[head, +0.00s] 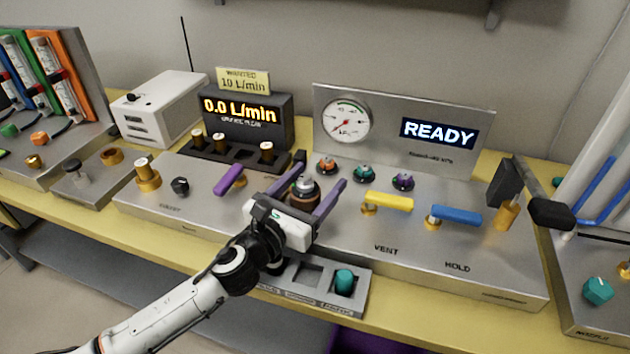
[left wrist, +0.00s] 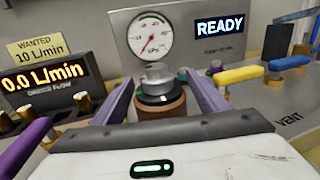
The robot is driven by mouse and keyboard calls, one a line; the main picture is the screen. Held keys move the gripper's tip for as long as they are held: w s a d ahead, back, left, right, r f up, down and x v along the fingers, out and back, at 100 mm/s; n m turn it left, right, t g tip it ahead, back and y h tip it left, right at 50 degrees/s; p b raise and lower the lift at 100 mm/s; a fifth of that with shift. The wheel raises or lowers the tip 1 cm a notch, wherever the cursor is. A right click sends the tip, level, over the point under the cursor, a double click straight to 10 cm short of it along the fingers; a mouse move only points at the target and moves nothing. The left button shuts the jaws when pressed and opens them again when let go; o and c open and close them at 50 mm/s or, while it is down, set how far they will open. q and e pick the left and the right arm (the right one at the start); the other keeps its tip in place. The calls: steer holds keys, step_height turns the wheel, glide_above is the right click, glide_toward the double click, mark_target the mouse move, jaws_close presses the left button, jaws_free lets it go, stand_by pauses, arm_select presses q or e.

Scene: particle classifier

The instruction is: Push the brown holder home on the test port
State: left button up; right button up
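The brown holder (head: 305,201) stands on the metal console, with a grey metal cap on top. In the left wrist view the holder (left wrist: 161,106) is in the middle, between my fingers, and looks upright. The port under it is hidden, so I cannot tell how deeply it is seated. My left gripper (head: 320,170) is open, with one purple finger on each side of the holder. In the left wrist view a gap shows between the holder and each finger. My right gripper is in neither view.
A purple lever (head: 230,180) is left of my gripper; yellow (head: 388,202) and blue (head: 456,215) levers are to its right. Several coloured ports sit behind. A grey slotted tray (head: 312,297) with a teal plug (head: 344,280) lies in front. Displays read 0.0 L/min (head: 240,110) and READY (head: 438,133).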

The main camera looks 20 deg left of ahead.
arm_select(q)
steer(key=shift+f, duration=0.1)
step_height(320, 180, up, 10)
steer(key=p, duration=0.3)
stand_by(0.5)
